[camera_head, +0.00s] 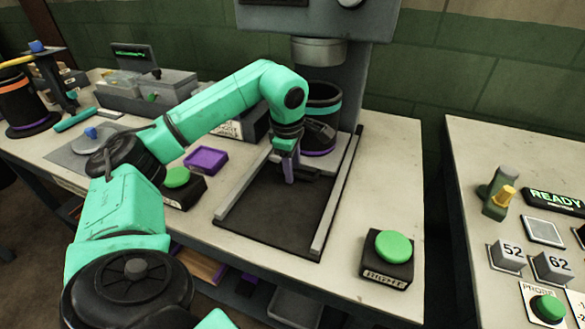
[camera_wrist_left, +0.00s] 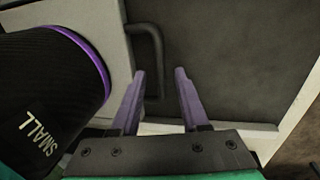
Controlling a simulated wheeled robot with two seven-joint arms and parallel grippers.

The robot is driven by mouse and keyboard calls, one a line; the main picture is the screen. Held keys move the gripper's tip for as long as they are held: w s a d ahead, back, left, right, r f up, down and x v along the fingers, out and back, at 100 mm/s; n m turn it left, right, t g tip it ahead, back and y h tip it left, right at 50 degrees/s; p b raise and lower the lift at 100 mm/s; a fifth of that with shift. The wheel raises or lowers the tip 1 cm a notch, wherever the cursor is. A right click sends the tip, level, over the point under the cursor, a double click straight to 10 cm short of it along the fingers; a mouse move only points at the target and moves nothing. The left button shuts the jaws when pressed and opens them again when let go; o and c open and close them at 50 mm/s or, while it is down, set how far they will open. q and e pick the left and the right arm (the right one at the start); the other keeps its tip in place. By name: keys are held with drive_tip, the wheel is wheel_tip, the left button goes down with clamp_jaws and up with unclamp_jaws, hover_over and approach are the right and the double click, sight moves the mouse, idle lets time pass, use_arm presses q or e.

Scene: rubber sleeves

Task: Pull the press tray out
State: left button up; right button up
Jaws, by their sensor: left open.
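The press tray (camera_wrist_left: 112,22) is a light grey plate with a dark bar handle (camera_wrist_left: 158,52) on its edge. It sits at the back between the two rails, mostly hidden by my arm in the head view. A black sleeve (camera_wrist_left: 45,95) marked SMALL, with a purple band, stands on it under the press ram (camera_head: 318,51). The sleeve also shows in the head view (camera_head: 322,108). My left gripper (camera_head: 290,172) is open at the handle; in the wrist view its fingertips (camera_wrist_left: 160,72) lie on either side of the handle bar. Contact cannot be told. My right gripper is not seen.
The dark bed (camera_head: 272,212) between the grey rails is clear in front. Green buttons stand on both sides, one at right (camera_head: 394,246) and one at left (camera_head: 177,177). A purple dish (camera_head: 206,160) lies left of the rails. A second table (camera_head: 520,150) stands at right.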

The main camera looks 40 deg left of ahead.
use_arm(q)
clamp_jaws()
idle(1.4)
